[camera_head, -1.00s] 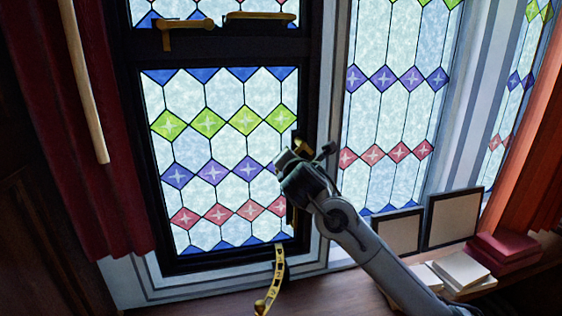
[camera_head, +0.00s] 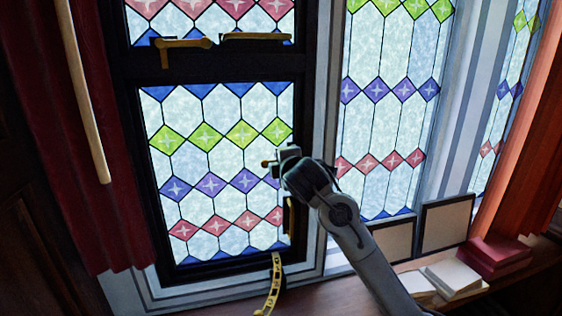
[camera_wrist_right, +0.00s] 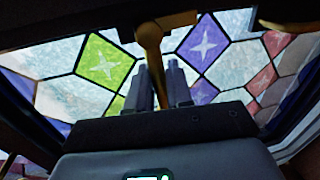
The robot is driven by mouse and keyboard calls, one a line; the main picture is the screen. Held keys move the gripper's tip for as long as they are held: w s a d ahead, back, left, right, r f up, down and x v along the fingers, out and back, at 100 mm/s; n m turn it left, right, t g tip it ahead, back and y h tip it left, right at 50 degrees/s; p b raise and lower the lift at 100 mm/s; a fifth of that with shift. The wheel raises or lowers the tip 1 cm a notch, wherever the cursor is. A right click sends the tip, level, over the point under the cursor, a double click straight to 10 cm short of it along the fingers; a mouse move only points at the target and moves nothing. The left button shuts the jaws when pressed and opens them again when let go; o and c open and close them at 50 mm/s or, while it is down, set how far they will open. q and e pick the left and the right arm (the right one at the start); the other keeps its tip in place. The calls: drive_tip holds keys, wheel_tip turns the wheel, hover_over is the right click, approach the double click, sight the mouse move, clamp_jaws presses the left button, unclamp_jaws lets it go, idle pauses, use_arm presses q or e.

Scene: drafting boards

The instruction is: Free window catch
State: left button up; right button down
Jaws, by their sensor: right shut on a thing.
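The brass window catch (camera_head: 266,163) is at the right stile of the dark lower sash. A small brass end of it shows left of my right gripper (camera_head: 278,163). A brass piece (camera_head: 288,215) shows on the stile below the gripper. In the right wrist view, the fingers of my right gripper (camera_wrist_right: 159,88) are shut on the brass catch handle (camera_wrist_right: 149,45), whose stem runs down between them. The gripper hides much of the catch in the head view. My left gripper is not in view.
A brass stay with holes (camera_head: 273,283) hangs at the sash bottom. More brass fittings (camera_head: 182,43) sit on the rail above. A wooden pole (camera_head: 82,95) hangs by the red curtain at left.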

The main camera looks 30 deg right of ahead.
drive_tip(key=shift+r, duration=0.1)
idle(0.5)
drive_tip(key=c, duration=1.2)
unclamp_jaws()
drive_tip(key=shift+b+v, duration=1.7)
drive_tip(key=shift+v, duration=3.75)
